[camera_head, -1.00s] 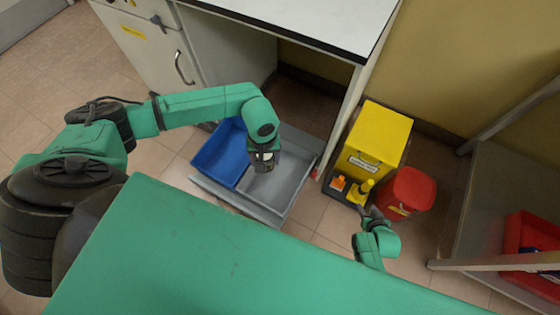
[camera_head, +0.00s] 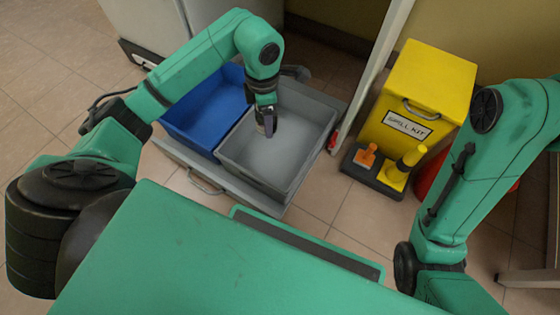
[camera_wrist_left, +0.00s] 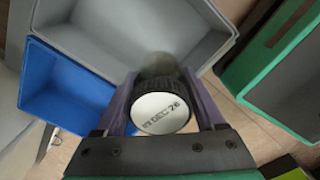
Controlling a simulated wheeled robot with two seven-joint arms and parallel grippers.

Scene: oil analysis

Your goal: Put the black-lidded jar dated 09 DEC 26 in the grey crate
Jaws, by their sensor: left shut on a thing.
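My left gripper (camera_head: 266,128) is shut on a jar, over the grey crate (camera_head: 290,150). The left wrist view shows the jar (camera_wrist_left: 160,112) end-on between the two fingers. It has a black ribbed lid with a round white label reading "DEC 26"; the day digits are not clear. In the head view the gripper mostly hides the jar. The grey crate also shows in the left wrist view (camera_wrist_left: 100,28), beyond the jar. I cannot tell whether the jar touches the crate floor. My right gripper is not in view.
A blue crate (camera_head: 200,108) sits left of the grey crate in the same pulled-out drawer (camera_head: 185,165). The grey crate's visible floor looks empty.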

